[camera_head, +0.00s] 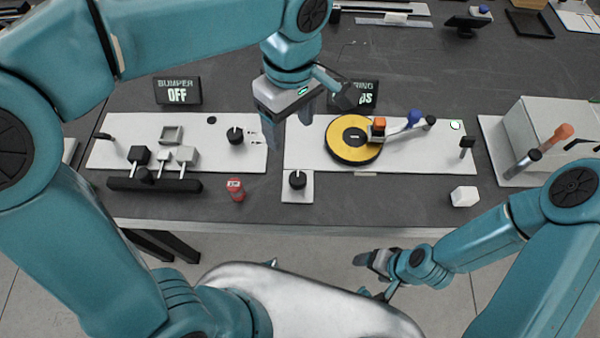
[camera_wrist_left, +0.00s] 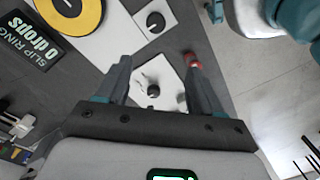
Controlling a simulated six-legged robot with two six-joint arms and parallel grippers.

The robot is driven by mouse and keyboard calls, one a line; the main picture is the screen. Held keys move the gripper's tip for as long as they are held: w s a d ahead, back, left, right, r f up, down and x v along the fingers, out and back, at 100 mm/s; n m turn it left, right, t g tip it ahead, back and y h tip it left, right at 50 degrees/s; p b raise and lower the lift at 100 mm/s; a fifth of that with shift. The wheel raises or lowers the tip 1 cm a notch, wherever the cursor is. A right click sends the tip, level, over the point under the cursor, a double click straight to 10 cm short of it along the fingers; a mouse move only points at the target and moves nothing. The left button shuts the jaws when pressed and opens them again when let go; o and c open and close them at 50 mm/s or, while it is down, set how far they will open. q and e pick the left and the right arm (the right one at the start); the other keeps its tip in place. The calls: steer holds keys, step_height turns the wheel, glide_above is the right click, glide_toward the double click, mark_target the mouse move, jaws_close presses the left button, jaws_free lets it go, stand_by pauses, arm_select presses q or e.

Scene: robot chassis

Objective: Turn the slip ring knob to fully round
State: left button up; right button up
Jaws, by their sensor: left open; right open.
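The black slip ring knob (camera_head: 297,180) stands on a small white plate in front of the yellow-and-black slip ring disc (camera_head: 335,134). In the left wrist view the knob (camera_wrist_left: 155,20) is at the top, beyond the fingertips. My left gripper (camera_head: 291,130) hangs open and empty above the boards, behind and above this knob, not touching it. In its wrist view another black knob (camera_wrist_left: 153,90), on the left board, shows between the open fingers, below them. My right gripper (camera_head: 372,260) is open and low in front of the table edge, away from the knob.
The slip ring sign (camera_wrist_left: 32,40) reads "0 drops"; my left arm partly hides it in the head view. The bumper sign (camera_head: 178,91) reads OFF. A red can (camera_head: 235,189) stands left of the knob plate. Bare table lies between.

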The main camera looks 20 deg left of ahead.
arm_select(q)
steer(key=d, duration=0.1)
steer(key=b, duration=0.4)
glide_toward(299, 178)
steer(key=shift+m+t, duration=0.3)
steer(key=f, duration=0.8)
steer(key=shift+s+a+f, duration=0.1)
steer(key=shift+s+f, duration=0.2)
steer(key=shift+f, duration=0.1)
arm_select(e)
step_height(299, 178, down, 5)
steer(key=shift+s+d+r, duration=0.15)
arm_select(q)
steer(key=c, duration=1.1)
